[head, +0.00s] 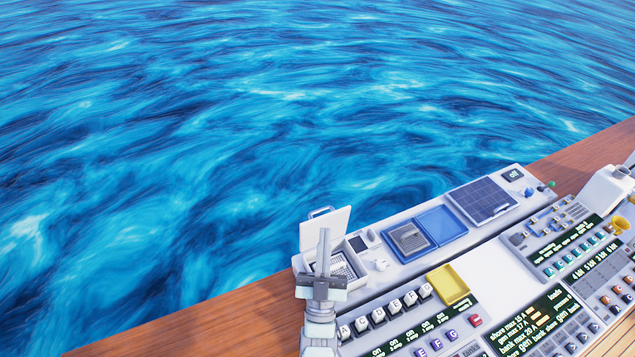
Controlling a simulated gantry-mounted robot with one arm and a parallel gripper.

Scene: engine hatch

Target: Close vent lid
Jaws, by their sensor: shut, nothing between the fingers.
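A white lid (338,224) stands open, roughly upright, at the left end of the console. A blue handle (320,211) shows at its top edge. A square box opening with a grey grille (343,267) lies uncovered at its foot. My gripper (324,233) is shut and empty, its fingers pointing up in the picture. It overlaps the lid and the left part of the opening from this view. Whether the fingers touch the lid cannot be told. The lid's lower edge is partly hidden behind my gripper.
Right of the box are a small dark panel (358,243), a white knob (381,265), a grille in a blue frame (408,238), a blue panel (441,225) and a solar panel (482,199). White switches (394,306) and a yellow tray (449,284) lie nearer. Water is beyond the wooden edge.

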